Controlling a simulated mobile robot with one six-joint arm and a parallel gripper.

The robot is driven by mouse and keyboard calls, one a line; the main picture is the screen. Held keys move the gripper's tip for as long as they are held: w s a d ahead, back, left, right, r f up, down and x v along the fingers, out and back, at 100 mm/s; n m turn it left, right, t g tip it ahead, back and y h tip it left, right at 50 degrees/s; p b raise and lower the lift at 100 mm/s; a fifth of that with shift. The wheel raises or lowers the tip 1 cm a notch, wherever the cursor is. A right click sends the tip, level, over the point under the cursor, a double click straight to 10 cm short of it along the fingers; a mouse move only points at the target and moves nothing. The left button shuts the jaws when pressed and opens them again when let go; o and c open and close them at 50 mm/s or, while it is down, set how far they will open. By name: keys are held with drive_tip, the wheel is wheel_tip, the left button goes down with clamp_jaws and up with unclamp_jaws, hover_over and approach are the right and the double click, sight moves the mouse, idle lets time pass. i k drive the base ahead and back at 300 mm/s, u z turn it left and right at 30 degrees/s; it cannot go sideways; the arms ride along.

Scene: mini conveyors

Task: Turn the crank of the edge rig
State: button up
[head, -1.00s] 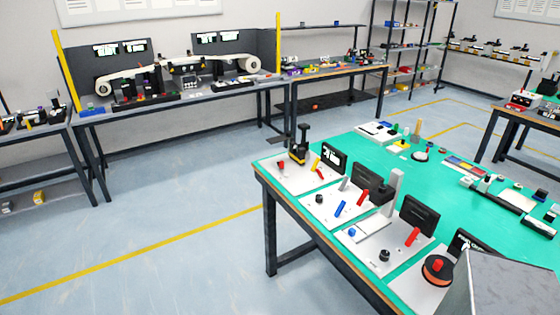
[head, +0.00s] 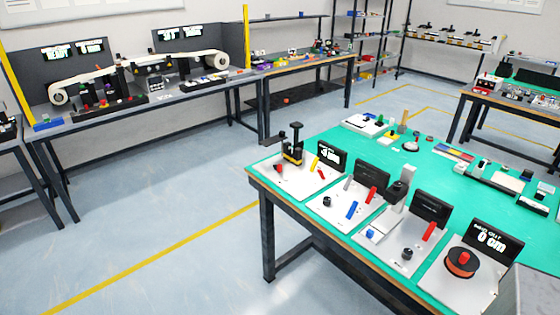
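The green-topped table (head: 395,155) carries a row of white rig plates along its near left edge. The plate at the near right end (head: 440,281) holds a round orange-and-black wheel with an upright red knob (head: 463,258), which looks like a crank. A black display (head: 487,240) stands behind it; it seems to read 0 cm. No plate bears a readable "edge" label, so I cannot tell for certain which is the edge rig. My gripper is not in view.
Other rigs with coloured levers stand beside it, including a red lever (head: 429,231) and a blue lever (head: 352,210). A conveyor bench (head: 150,100) stands at the back left. The blue-grey floor (head: 180,200) between is clear.

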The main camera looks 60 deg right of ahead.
sight(278, 167)
drive_tip(key=z, duration=0.5)
drive_tip(key=i, duration=1.15)
